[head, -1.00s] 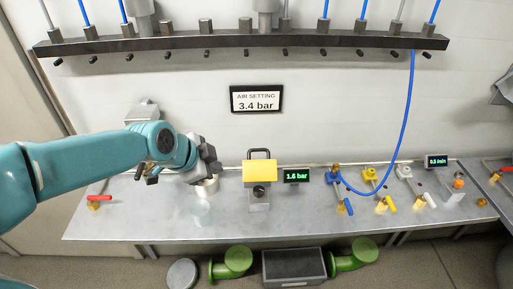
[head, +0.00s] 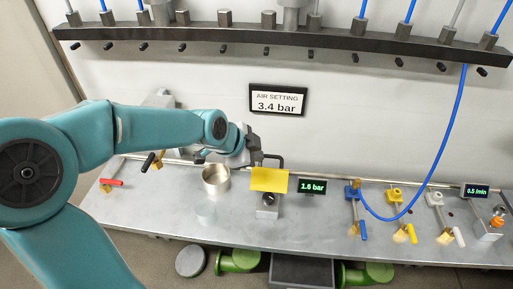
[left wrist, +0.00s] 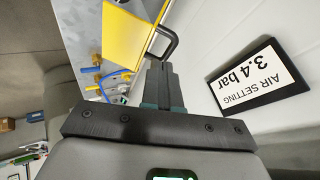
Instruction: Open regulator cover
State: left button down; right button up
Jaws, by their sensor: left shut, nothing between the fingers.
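The yellow regulator cover (head: 269,179) sits over the grey regulator, whose black knob (head: 268,199) shows just below it. A black loop handle (head: 279,160) rises at the cover's back edge. In the left wrist view, the cover (left wrist: 128,32) and handle (left wrist: 172,42) are close ahead of the fingers. My left gripper (head: 257,158) is shut and empty, just left of the handle. Its fingertips also show in the left wrist view (left wrist: 158,68), at the handle's near end. I cannot tell whether they touch it. My right gripper is not in view.
A display reading 1.6 bar (head: 312,186) stands right of the regulator. A metal cup (head: 216,180) stands left of it. A sign reading 3.4 bar (head: 278,100) hangs on the wall behind. Valves and a blue hose (head: 458,110) are to the right.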

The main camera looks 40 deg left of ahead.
aim_at(270, 173)
pick_arm(q)
jog(key=p+x, duration=0.1)
jog(key=x, duration=0.4)
jog(key=shift+d, duration=0.1)
jog(key=shift+w+f, duration=0.1)
jog(key=shift+f, duration=0.2)
jog(key=shift+w+d+f, duration=0.1)
jog(key=shift+w+f, duration=0.1)
jog(key=shift+w, duration=0.1)
jog(key=shift+s+r, duration=0.1)
jog(key=shift+r, duration=0.05)
